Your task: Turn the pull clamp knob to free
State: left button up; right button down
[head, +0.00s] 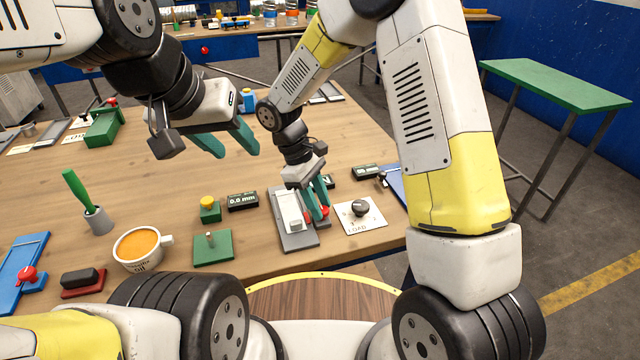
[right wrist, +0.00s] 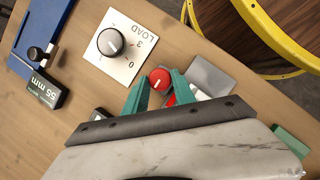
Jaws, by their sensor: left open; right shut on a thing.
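The red knob (right wrist: 159,79) with a white pointer mark sits at the edge of a grey fixture (head: 298,238) with a pale block on it. I take it for the pull clamp knob. My right gripper (head: 319,213) reaches down to it, and its green fingers (right wrist: 160,92) stand on either side of the knob, shut on it. Another red part (right wrist: 174,99) shows beside the right-hand finger and is partly hidden. My left gripper (head: 232,148) is open and empty, above the table and away from the fixture.
A black LOAD dial (head: 360,208) on a white plate stands right beside the fixture. A 0.0 mm display (head: 242,201), a yellow button (head: 208,204), a green plate (head: 212,247) and an orange-filled cup (head: 138,248) lie to the left.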

dwell(0.4)
jog(key=c, duration=1)
grip_release()
jog(key=shift+c, duration=0.2)
jog(key=v, duration=0.8)
jog(key=shift+d, duration=0.15)
